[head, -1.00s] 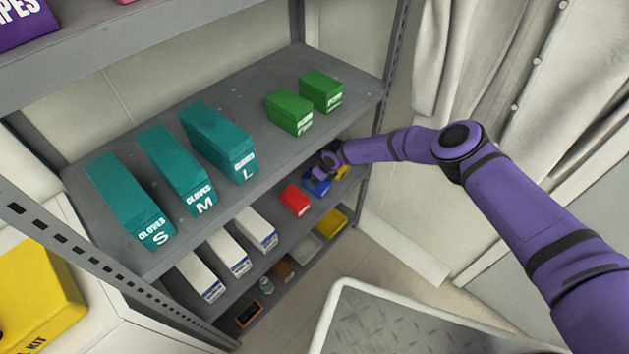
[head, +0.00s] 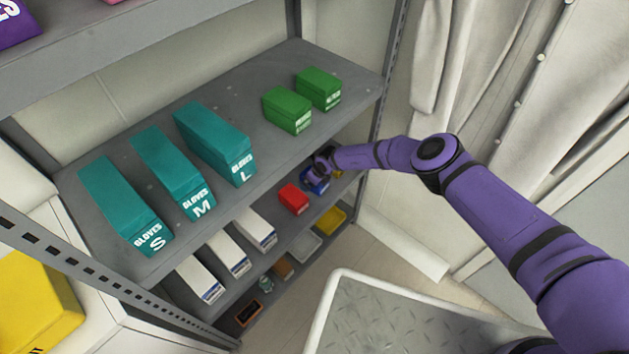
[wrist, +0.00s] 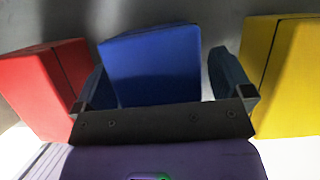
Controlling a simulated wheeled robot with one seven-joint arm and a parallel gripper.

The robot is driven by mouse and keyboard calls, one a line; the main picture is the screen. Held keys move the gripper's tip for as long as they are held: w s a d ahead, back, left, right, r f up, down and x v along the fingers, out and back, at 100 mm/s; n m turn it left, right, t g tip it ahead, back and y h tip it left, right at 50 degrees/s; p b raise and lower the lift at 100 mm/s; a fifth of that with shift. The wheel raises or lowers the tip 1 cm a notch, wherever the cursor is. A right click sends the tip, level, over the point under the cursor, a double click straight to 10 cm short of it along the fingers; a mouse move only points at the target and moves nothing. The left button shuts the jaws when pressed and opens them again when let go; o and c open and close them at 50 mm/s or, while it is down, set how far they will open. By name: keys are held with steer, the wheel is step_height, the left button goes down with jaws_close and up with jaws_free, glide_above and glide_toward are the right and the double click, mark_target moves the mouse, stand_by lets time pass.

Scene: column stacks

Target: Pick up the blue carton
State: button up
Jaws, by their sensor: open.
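The blue carton (wrist: 152,66) stands on the shelf in the middle of the wrist view, between a red carton and a yellow one. In the head view the blue carton (head: 315,186) shows only partly, behind my gripper. My gripper (wrist: 165,85) is open, with one finger on each side of the carton. The left finger is close to the carton's left side; a gap shows between the carton and the right finger. I cannot tell whether the left finger touches it. In the head view my gripper (head: 320,170) reaches into the middle shelf, under the upper board.
A red carton (wrist: 42,88) is close on the left and a yellow carton (wrist: 288,75) on the right. The upper shelf (head: 255,90) holds teal glove boxes (head: 215,140) and green boxes (head: 288,110). White boxes (head: 228,252) stand left on the middle shelf.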

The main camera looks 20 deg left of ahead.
steer(key=c, duration=1.1)
steer(key=shift+o, duration=0.2)
